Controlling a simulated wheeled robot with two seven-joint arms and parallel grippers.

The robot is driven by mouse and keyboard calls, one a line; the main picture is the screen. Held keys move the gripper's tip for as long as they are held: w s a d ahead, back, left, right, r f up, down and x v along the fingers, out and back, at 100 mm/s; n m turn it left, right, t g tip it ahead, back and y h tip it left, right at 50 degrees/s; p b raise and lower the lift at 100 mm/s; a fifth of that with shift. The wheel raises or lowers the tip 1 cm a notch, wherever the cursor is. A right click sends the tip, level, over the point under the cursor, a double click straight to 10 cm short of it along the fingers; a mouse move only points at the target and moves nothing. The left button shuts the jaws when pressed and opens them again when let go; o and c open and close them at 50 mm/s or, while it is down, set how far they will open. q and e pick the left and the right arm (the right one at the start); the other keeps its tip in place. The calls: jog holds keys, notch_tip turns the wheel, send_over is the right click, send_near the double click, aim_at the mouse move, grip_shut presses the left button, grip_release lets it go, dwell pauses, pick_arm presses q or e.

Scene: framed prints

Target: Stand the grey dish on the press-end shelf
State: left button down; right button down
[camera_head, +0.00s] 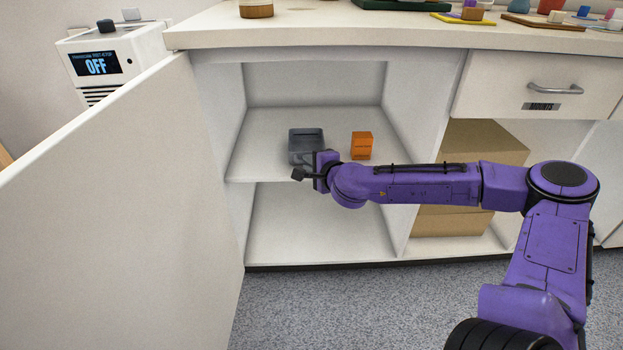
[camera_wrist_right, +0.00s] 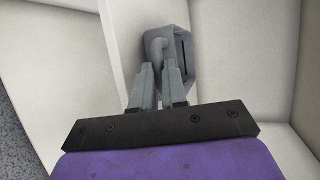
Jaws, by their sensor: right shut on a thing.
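The grey dish (camera_head: 306,142) is at the shelf (camera_head: 265,135) inside the open cabinet, left of an orange block-like item. My right gripper (camera_head: 310,160) reaches in from the right and is at the dish's near side. In the right wrist view the two fingers of my right gripper (camera_wrist_right: 160,80) are closed on a curved grey part of the dish (camera_wrist_right: 180,45). The dish's lower part is partly hidden by my gripper, and I cannot tell whether it rests on the shelf. My left gripper is not in view.
The orange item (camera_head: 361,145) stands on the same shelf, right of the dish. The open cabinet door (camera_head: 110,210) fills the left. A drawer (camera_head: 540,90) and brown boxes (camera_head: 480,150) are to the right. The lower compartment (camera_head: 310,225) looks empty.

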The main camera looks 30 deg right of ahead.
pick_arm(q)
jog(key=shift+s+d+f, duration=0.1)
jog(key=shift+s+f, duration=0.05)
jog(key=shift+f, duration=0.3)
pick_arm(e)
jog(key=shift+f, duration=0.4)
jog(key=c, duration=1.2)
grip_release()
jog(key=shift+o, duration=0.2)
